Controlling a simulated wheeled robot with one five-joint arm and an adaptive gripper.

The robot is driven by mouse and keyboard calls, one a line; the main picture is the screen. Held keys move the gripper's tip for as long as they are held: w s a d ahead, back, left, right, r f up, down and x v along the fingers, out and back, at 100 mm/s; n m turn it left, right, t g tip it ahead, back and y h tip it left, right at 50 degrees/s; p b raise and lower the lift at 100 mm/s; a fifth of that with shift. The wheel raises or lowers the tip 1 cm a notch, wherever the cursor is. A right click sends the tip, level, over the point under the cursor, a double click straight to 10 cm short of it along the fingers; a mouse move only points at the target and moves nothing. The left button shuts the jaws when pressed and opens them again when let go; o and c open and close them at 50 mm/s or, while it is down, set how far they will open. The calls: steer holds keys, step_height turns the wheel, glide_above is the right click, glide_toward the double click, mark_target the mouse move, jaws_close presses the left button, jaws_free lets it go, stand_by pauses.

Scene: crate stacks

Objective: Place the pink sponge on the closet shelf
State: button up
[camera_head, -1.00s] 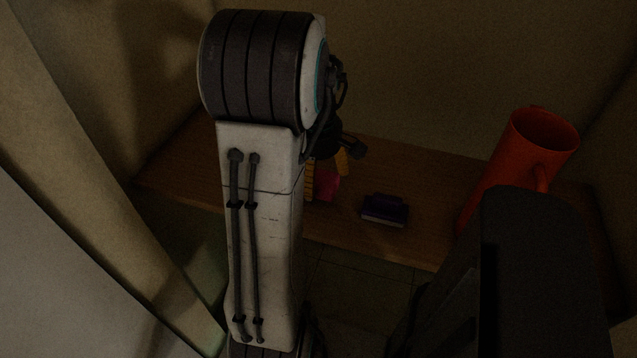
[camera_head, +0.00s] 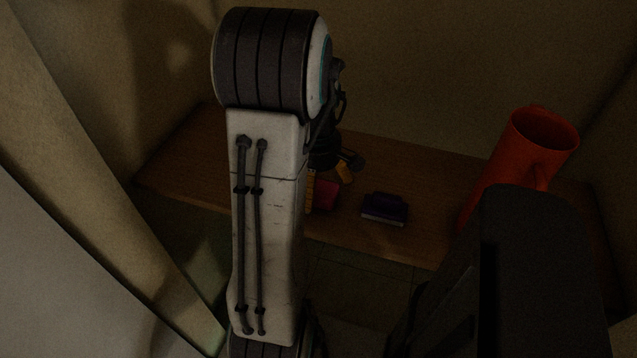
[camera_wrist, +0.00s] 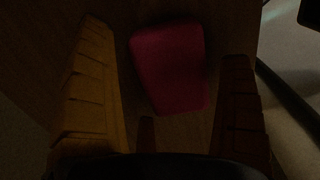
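The pink sponge (camera_head: 326,195) appears to lie on the brown wooden closet shelf (camera_head: 190,170), near its front edge and partly hidden behind my arm in the head view. In the wrist view the sponge (camera_wrist: 170,65) shows between my fingers, with a gap on each side. My gripper (camera_head: 328,183) is over the sponge, its yellow fingers pointing down. In the wrist view my gripper (camera_wrist: 164,60) is open, with a yellow finger at left and a dark reddish finger at right, neither visibly touching the sponge.
A small dark purple object (camera_head: 385,208) lies on the shelf just right of the sponge. A tall orange-red mug or pitcher (camera_head: 520,160) stands at the shelf's right end. Pale walls enclose the shelf. The shelf's left part is clear. The light is dim.

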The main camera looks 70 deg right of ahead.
step_height(320, 180, up, 10)
steer(key=shift+r+p, duration=0.1)
steer(key=shift+p, duration=0.5)
steer(key=w+a+r+t+h, duration=0.1)
steer(key=w+a+r, duration=0.2)
steer(key=w+a, duration=1.05)
steer(key=a+f+t+y, duration=0.1)
steer(key=a+f+t, duration=0.1)
steer(key=a, duration=1.8)
steer(key=shift+s+a+f+b, duration=0.2)
steer(key=shift+s+f+b, duration=0.05)
steer(key=shift+s+b, duration=0.05)
